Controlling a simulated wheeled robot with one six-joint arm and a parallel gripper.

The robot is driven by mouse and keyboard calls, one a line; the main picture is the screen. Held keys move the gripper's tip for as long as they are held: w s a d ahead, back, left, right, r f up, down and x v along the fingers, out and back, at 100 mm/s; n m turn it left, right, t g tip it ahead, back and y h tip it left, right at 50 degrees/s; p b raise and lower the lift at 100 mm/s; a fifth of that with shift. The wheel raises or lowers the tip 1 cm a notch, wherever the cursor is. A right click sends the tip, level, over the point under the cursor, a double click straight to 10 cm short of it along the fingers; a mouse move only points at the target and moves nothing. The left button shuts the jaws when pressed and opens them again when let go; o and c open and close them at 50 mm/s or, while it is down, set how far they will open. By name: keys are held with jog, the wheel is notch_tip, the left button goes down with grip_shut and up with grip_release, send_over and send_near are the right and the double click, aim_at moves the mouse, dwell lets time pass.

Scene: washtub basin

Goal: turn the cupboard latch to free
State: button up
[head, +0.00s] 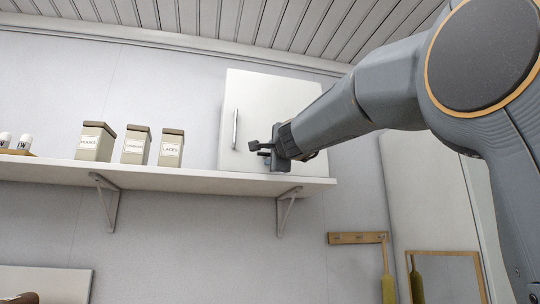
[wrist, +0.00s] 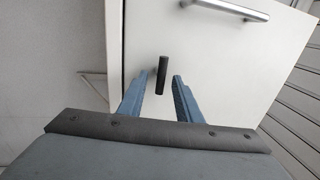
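The white cupboard (head: 257,100) stands on the wall shelf, its door shut, with a metal bar handle (head: 235,129). In the wrist view the cupboard door (wrist: 215,50) fills the middle, and the handle (wrist: 235,10) is at the top. The latch (wrist: 162,70) is a small dark bar on the door, close to upright in that view. My gripper (wrist: 161,78) is open, with one blue finger on each side of the latch's lower end and gaps between.
The shelf (head: 200,182) runs along the wall below the cupboard. Several labelled canisters (head: 135,146) stand on it to the left, well apart from my gripper. Brackets (head: 288,205) hold the shelf from below. A wooden rail (head: 357,238) hangs lower right.

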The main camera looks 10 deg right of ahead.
jog(key=s+f+b, duration=0.1)
jog(key=s, duration=0.6)
jog(key=shift+s+f, duration=0.25)
jog(key=shift+s, duration=0.05)
dwell(0.5)
jog(key=a+f+n+g+y, duration=0.1)
jog(key=f+n+g, duration=0.2)
jog(key=f, duration=1.1)
jog(key=w+a+f+n+g, duration=0.1)
jog(key=f+n+g, duration=0.2)
jog(key=f, duration=1.1)
jog(key=a+f+n+g+y, duration=0.1)
jog(key=a+f+n+g, duration=0.15)
jog(key=f, duration=1.25)
jog(key=s+d+f+n+g+h, duration=0.1)
jog(key=s+f+n+g, duration=0.4)
jog(key=s+f, duration=0.9)
jog(key=s+d+f+n+g+h, duration=0.1)
jog(key=s+f+n+g, duration=0.3)
jog(key=s+f, duration=1.1)
notch_tip(320, 180, down, 4)
jog(key=shift+d+r+n+g, duration=0.2)
jog(key=shift+d+n+g, duration=0.15)
jog(key=shift+d+g, duration=0.7)
